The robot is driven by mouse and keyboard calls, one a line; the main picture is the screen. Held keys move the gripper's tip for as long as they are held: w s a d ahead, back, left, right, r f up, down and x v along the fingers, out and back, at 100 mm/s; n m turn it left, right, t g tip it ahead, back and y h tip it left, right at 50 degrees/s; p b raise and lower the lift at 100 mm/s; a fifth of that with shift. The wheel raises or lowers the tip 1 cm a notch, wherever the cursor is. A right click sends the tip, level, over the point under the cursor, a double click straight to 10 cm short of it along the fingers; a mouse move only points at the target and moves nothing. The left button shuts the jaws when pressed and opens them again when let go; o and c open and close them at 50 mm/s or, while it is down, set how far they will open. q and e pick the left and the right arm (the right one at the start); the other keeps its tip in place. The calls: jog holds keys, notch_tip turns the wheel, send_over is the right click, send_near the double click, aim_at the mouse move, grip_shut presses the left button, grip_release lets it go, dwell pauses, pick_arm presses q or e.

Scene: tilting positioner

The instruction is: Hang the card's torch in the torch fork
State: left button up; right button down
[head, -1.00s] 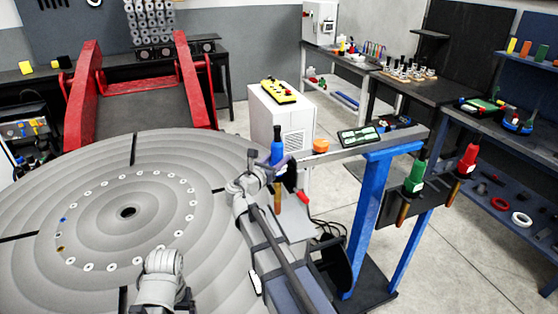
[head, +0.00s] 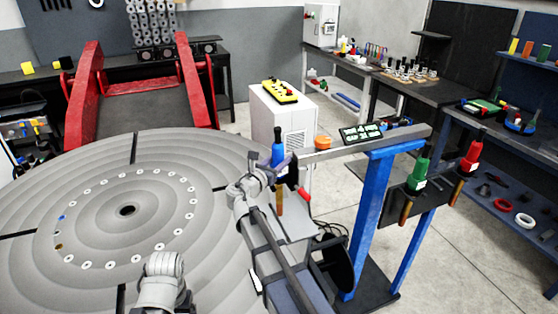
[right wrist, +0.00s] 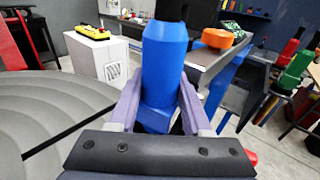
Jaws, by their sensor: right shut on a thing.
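My right gripper (head: 280,170) is shut on a blue torch (head: 278,154), which hangs upright with its brown lower end below the fingers. In the right wrist view the blue torch body (right wrist: 164,62) stands between the two lilac fingers. It is held near the left end of the grey beam on the blue stand. A green torch (head: 418,172) and a red torch (head: 469,158) hang in a dark holder right of the stand. I cannot make out the torch fork clearly. My left gripper is out of view.
The round grey positioner table (head: 100,235) fills the left, with red uprights (head: 84,100) behind. The grey beam (head: 400,140) on blue legs (head: 360,215) is close beside the torch, with an orange round piece (head: 323,142) near its left end. A white cabinet (head: 283,115) stands behind.

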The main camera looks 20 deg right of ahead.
jog(key=shift+s+a+f+b, duration=0.4)
jog(key=shift+s+f+b, duration=0.1)
jog(key=shift+f, duration=0.25)
jog(key=shift+c, duration=1.3)
grip_release()
jog(key=shift+w, duration=0.1)
jog(key=shift+a, duration=0.1)
jog(key=shift+s+a+f, duration=0.1)
jog(key=shift+s+a, duration=0.3)
jog(key=shift+s, duration=0.1)
jog(key=v, duration=0.2)
jog(key=r+v, duration=0.1)
jog(key=v, duration=0.1)
jog(key=shift+a, duration=0.45)
jog(key=shift+s+a+r+p, duration=0.2)
jog(key=shift+s+a+p, duration=0.15)
jog(key=shift+a, duration=0.35)
jog(key=shift+w+d, duration=0.1)
jog(key=shift+w, duration=0.05)
